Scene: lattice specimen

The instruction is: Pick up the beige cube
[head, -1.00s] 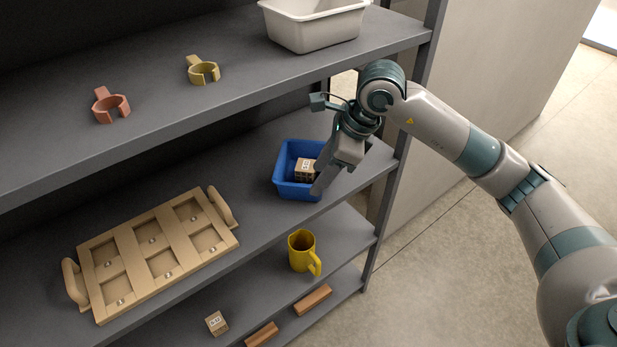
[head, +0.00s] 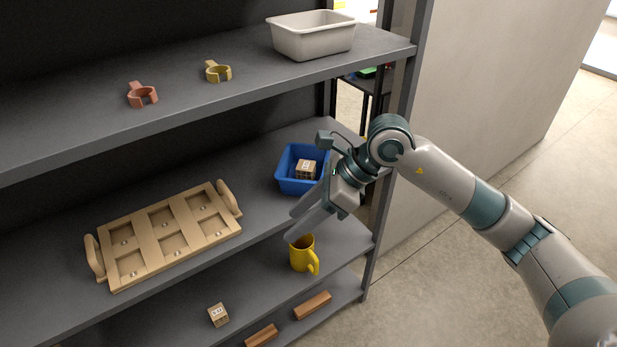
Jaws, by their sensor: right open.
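One small beige cube (head: 306,169) with a white label lies inside the blue bin (head: 284,184) on the middle shelf. Part of the bin's right side is hidden behind my right gripper. My left gripper is out of view.
A yellow mug (head: 302,254) stands below the middle shelf. A beige compartment tray (head: 165,236) with handles lies on the middle shelf. A white tub (head: 312,38), a yellow ring clip (head: 218,72) and a pinkish one (head: 142,95) are on the top shelf. Wooden blocks (head: 312,305) lie low down.

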